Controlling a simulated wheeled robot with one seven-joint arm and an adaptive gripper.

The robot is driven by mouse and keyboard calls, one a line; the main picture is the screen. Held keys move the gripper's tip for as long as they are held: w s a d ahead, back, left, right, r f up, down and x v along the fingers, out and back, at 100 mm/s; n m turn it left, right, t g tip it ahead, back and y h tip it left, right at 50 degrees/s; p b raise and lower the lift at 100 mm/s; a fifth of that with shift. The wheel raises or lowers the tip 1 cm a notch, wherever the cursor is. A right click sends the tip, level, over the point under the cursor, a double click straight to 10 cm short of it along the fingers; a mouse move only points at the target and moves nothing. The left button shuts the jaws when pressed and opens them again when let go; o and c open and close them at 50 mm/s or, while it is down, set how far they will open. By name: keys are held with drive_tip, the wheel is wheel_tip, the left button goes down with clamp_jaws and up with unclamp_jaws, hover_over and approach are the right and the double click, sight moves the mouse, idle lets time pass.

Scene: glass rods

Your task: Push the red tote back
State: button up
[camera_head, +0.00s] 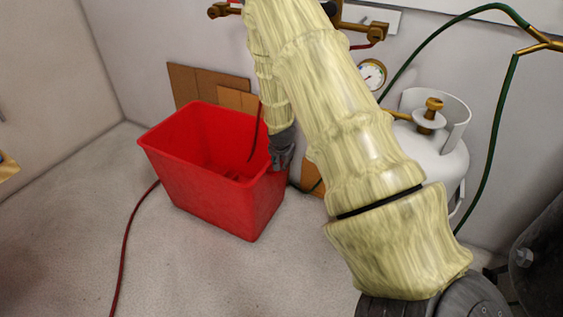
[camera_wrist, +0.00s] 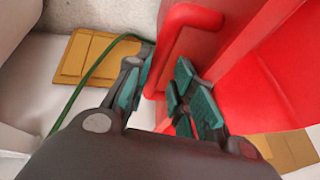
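The red tote (camera_head: 225,205) stands upright on the floor, with its open top facing up. My gripper (camera_head: 283,158) is at the tote's right side, near the rim, and my arm reaches down to it from above. In the wrist view my gripper (camera_wrist: 165,88) is open, with a gap between its teal-padded fingers. A raised red handle-like bar (camera_wrist: 190,42) on the tote's wall lies just ahead of and partly between the fingertips. The right finger overlaps the red wall in the picture. I cannot tell whether either finger touches it.
Brown panels (camera_head: 195,85) lean on the wall behind the tote. A white gas cylinder (camera_head: 445,155) with a green hose (camera_head: 493,130) stands to the right. A red hose (camera_head: 128,238) runs along the floor at the left. The floor (camera_head: 60,230) in front and left is mostly clear.

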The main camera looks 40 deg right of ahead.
drive_tip(key=shift+r, duration=0.15)
drive_tip(key=v, duration=1.1)
drive_tip(key=shift+r, duration=0.35)
drive_tip(key=shift+s+a+f, duration=0.1)
drive_tip(key=shift+s+a, duration=0.05)
drive_tip(key=s+a+f+n+g+y, duration=0.1)
drive_tip(key=s+a+f+n, duration=0.2)
drive_tip(key=s+a+f, duration=0.5)
drive_tip(key=s+a+f+n+g+y, duration=0.1)
drive_tip(key=s+a+f+n, duration=0.2)
drive_tip(key=s+a+f, duration=0.5)
drive_tip(key=s+a+f+n+g, duration=0.1)
drive_tip(key=s+a+f+n, duration=0.1)
drive_tip(key=s+a+f, duration=0.4)
drive_tip(key=s+a+f+n+y, duration=0.1)
drive_tip(key=s+a+n, duration=0.2)
drive_tip(key=s, duration=0.4)
drive_tip(key=s+a+f+n+g, duration=0.1)
drive_tip(key=s+a+f+n, duration=0.1)
drive_tip(key=s+a+f, duration=0.4)
wheel_tip(320, 180, up, 34)
drive_tip(key=p, duration=3.2)
drive_tip(key=shift+s+d, duration=0.35)
drive_tip(key=shift+d, duration=0.15)
